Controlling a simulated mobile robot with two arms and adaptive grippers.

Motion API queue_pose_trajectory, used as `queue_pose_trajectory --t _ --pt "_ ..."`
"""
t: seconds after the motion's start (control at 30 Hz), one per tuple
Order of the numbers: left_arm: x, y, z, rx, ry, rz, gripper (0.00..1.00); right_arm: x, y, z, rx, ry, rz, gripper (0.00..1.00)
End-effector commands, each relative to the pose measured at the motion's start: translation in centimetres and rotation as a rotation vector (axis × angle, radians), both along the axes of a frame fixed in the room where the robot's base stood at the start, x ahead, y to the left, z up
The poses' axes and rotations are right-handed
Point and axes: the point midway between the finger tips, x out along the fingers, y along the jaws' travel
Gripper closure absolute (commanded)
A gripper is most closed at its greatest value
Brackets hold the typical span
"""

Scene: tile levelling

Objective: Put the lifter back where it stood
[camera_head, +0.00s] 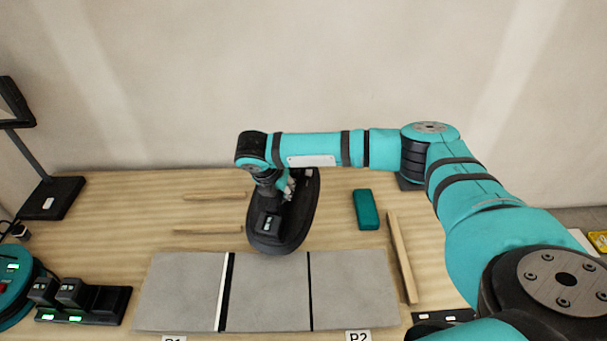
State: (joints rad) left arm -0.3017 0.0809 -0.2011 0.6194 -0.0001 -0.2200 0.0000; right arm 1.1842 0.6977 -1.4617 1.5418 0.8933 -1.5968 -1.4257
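The lifter (299,229) is a black, long oval pad with a small box with lit marks on top. It is behind the grey tiles, near the middle of the table, and its near end overlaps the tiles' back edge in the picture. My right gripper (284,187) comes down on it from above, at its handle, and looks shut on it. The wrist and the lifter's body hide part of the fingers. I cannot tell whether the lifter's pad touches the table. My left gripper is not in view.
Grey tiles (270,292) lie in a row at the front, with labels P1 and P2 (358,336). A teal box (366,210) and a wooden strip (402,256) are to the right. Thin strips (208,232) lie left. A battery charger (108,303) and a lamp stand (54,197) stand far left.

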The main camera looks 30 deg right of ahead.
Motion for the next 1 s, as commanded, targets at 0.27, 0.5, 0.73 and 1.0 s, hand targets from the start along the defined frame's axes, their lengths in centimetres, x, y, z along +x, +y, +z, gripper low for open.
queue_pose_trajectory --t 0.27,0.5,0.73,1.0 --pt "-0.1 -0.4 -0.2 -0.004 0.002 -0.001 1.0 3.1 -4.8 -1.7 -0.024 0.011 0.544 1.0" --pt "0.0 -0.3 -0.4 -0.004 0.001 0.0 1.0 4.8 -7.9 -2.7 -0.044 0.012 0.903 1.0" --pt "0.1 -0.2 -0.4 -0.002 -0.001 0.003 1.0 5.4 -9.3 -3.0 -0.055 0.012 1.068 1.0" --pt "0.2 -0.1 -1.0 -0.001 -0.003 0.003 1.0 5.6 -9.4 -3.6 -0.058 0.012 1.098 1.0"
